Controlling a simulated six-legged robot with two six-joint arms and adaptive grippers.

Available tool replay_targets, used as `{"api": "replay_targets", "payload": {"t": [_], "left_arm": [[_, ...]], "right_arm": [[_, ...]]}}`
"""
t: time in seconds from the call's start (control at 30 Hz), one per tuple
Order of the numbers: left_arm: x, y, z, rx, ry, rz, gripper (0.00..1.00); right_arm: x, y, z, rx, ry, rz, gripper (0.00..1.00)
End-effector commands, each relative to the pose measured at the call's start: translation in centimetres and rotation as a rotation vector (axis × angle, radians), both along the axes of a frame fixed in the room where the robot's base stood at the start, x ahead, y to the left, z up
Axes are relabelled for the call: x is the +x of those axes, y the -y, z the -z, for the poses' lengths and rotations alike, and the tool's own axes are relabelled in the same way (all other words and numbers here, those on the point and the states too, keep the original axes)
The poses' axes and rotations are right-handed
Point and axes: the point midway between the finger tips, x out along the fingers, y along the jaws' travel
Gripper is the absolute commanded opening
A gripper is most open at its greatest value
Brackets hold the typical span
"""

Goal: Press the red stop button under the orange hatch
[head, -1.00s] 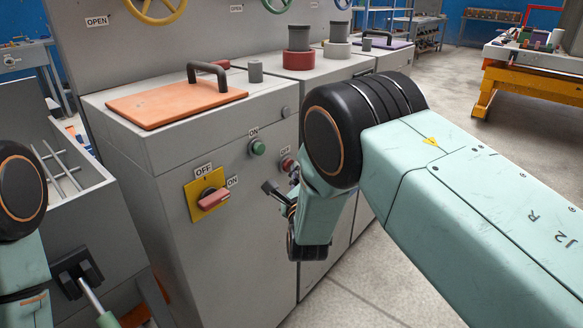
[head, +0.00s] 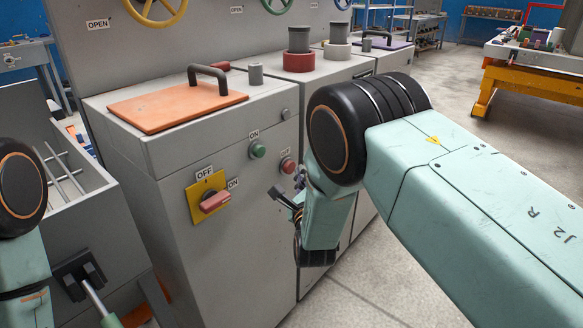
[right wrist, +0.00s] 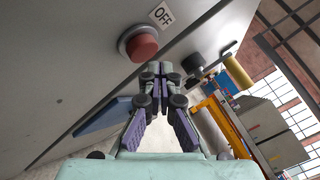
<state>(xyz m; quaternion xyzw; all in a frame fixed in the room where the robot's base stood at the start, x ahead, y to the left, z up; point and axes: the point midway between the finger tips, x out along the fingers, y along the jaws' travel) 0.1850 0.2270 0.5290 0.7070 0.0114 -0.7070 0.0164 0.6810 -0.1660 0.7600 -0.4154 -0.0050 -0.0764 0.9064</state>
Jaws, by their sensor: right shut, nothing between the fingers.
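The orange hatch (head: 178,104) lies flat and closed on the grey cabinet top, with a dark handle. Below it on the cabinet front, the red stop button (head: 288,166) has an OFF label above it. In the right wrist view, the red button (right wrist: 141,45) sits in a grey collar just beyond and slightly left of my fingertips, seemingly apart from them. My right gripper (right wrist: 156,72) is shut and empty. In the head view, my right gripper (head: 277,194) is small, below the button and partly hidden by its own arm. My left gripper is not in view.
A green ON button (head: 258,150) is left of the red one. A red rotary switch (head: 214,201) on a yellow plate sits lower left. A grey bin (head: 88,200) and a lever (head: 92,296) stand at the left. Open floor (head: 375,280) lies to the right.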

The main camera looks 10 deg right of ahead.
Motion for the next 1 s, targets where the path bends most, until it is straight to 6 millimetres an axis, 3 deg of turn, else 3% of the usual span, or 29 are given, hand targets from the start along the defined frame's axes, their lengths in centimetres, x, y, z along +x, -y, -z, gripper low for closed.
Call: {"api": "replay_targets", "payload": {"t": [0.7, 1.0], "left_arm": [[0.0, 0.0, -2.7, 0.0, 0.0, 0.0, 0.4], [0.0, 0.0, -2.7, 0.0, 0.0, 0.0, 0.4]], "right_arm": [[-3.8, 3.0, 0.0, 0.001, -0.003, 0.001, 0.0], [-4.0, 3.1, 0.1, 0.0, -0.001, 0.0, 0.0]]}}
